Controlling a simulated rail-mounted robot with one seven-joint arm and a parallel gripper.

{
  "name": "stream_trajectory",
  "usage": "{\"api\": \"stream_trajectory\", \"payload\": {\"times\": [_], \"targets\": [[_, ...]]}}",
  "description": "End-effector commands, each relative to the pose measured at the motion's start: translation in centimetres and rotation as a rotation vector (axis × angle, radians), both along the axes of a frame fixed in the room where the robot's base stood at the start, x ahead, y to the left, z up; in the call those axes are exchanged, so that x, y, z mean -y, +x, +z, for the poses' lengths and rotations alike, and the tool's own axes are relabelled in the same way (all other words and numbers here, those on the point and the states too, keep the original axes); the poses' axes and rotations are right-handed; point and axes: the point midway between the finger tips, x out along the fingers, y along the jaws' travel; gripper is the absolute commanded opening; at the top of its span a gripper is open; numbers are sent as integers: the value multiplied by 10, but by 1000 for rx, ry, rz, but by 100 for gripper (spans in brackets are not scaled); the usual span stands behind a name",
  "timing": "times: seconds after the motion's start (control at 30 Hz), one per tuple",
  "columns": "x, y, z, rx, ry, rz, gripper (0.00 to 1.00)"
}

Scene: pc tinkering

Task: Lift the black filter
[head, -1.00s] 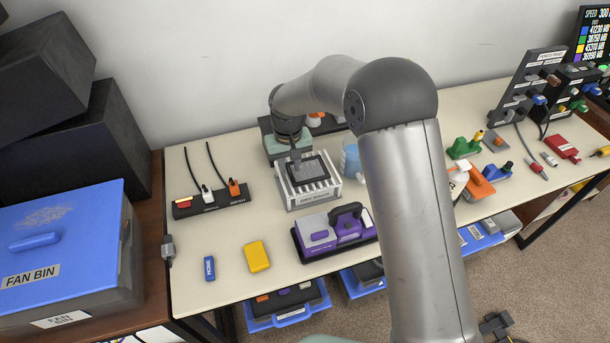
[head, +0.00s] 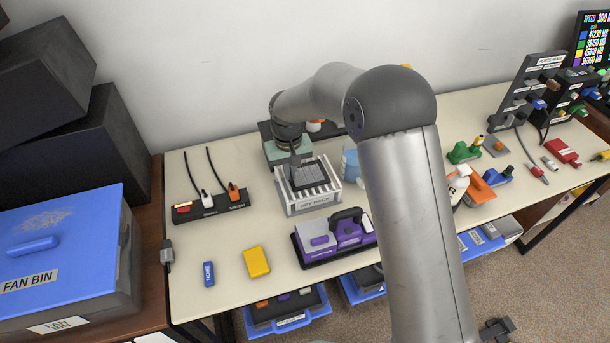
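The black filter (head: 308,175) is a flat dark square with a ribbed grey face. It lies over the slats of the white dry rack (head: 314,204) at the back middle of the table. My gripper (head: 295,161) points down at the filter's back left edge. Its fingertips overlap that edge in the view. They are too small to show whether they are open or shut on it, or whether there is a gap under the filter.
A purple device (head: 335,238) stands in front of the rack. A blue cup (head: 350,165) is close on its right, beside my arm. A power strip (head: 210,207) lies to the left. A yellow block (head: 256,262) and a blue stick (head: 208,273) lie at the front left.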

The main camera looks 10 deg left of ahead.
Motion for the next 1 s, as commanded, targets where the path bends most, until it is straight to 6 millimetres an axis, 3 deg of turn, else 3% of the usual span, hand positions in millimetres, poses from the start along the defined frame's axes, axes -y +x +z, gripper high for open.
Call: {"api": "stream_trajectory", "payload": {"times": [1.0], "targets": [[-5, -3, 19, 1, 1, 0, 0]]}}
